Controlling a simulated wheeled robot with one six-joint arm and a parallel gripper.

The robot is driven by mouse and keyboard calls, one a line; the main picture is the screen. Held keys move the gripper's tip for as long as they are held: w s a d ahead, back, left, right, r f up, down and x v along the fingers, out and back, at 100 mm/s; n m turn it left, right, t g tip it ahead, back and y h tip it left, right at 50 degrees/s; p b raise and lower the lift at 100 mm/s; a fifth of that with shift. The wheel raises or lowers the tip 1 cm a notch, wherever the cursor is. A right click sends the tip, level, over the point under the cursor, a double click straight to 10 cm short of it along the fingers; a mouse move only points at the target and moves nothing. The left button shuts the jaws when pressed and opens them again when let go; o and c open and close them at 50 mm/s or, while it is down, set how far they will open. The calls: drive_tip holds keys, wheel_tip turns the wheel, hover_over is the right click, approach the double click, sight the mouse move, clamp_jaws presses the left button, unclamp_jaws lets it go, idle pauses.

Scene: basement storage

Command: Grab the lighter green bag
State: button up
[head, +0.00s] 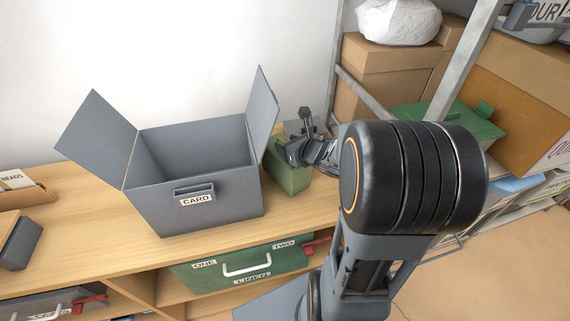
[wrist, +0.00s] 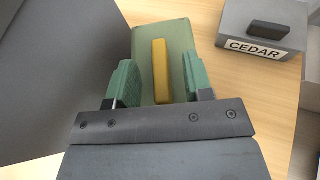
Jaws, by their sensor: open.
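A light green bag (head: 287,175) stands on the wooden bench, just right of the open grey box. It also shows in the wrist view (wrist: 172,38), with a yellow bar-like handle (wrist: 161,70) on its top. My gripper (wrist: 157,72) is open, with one green-padded finger on each side of the yellow handle and gaps between. In the head view my gripper (head: 296,150) is over the bag and hides part of its top. I cannot tell how far the fingertips are above the bag.
The grey box labelled CARD (head: 215,215) has raised flaps close left of the bag. A grey CEDAR box (wrist: 262,25) sits to the right in the wrist view. A green LINEN drawer (head: 200,278) is below. A metal rack (head: 465,70) with cartons stands at right.

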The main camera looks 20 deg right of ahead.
clamp_jaws()
idle(0.3)
idle(0.3)
